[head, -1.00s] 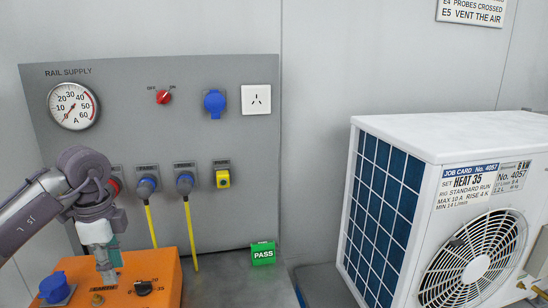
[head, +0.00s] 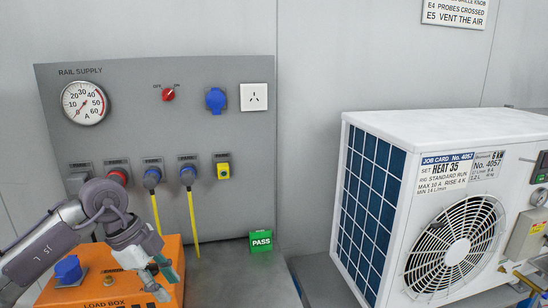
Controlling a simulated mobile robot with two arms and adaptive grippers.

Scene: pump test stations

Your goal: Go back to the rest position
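My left gripper (head: 160,283) is in the head view at the lower left, in front of and above the orange load box (head: 108,258). Its fingers point down and to the right, and a gap shows between the tips, with nothing seen between them. The arm and gripper hide the middle and part of the top of the load box, including its black knob. My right gripper is not in view.
The grey rail supply panel (head: 140,120) stands behind, with a gauge, a red switch and several plugs. A green PASS block (head: 260,241) sits on the bench (head: 225,275). A white heat pump unit (head: 440,125) stands at the right.

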